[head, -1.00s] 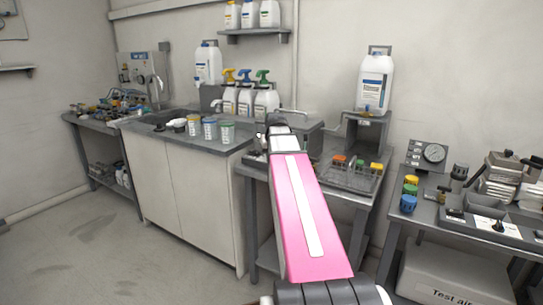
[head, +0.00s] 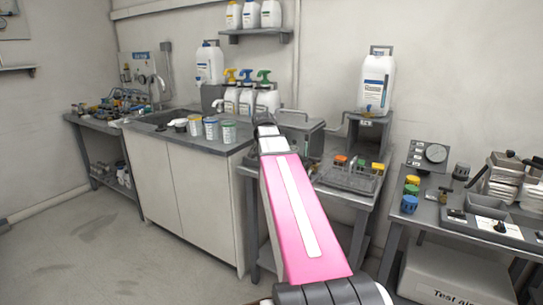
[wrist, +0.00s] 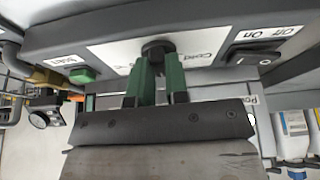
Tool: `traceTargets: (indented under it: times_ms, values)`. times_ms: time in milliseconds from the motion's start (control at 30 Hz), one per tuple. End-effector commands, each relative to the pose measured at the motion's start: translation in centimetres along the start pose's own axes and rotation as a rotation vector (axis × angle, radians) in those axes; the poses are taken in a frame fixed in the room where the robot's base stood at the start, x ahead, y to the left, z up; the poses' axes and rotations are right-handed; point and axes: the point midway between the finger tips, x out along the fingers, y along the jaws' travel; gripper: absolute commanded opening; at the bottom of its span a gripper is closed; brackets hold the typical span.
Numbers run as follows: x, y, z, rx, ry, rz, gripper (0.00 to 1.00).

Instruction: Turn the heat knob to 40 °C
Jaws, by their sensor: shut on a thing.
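The heat knob (wrist: 157,48) is a small dark round knob on a white label on the grey device's front panel (wrist: 110,18) in the wrist view. The label reads "Cold" beside it; the rest is partly hidden, so I cannot read the knob's setting. My gripper (wrist: 160,68) has green fingers, one on each side of the knob, shut on it. In the head view the grey device (head: 300,134) stands on the middle table, just right of my arm's far end, and my fingers and the knob are hidden.
A green Start button (wrist: 83,75) and a black On/Off switch (wrist: 256,58) flank the knob. A tray with coloured caps (head: 352,176) lies right of the device.

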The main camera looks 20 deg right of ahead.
Motion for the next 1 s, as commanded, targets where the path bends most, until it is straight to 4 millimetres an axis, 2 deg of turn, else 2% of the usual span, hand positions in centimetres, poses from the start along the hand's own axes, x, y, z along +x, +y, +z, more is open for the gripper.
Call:
traceTargets:
  times_ms: [600,633,700,1000]
  values:
    - [0.23,0.06,0.15,0.036,-0.006,0.017,0.0]
    - [0.23,0.06,0.15,0.036,-0.006,0.017,0.25]
    - [0.24,0.09,0.16,0.036,-0.006,0.018,0.4]
    - [0.1,0.06,0.09,0.035,-0.003,0.016,0.4]
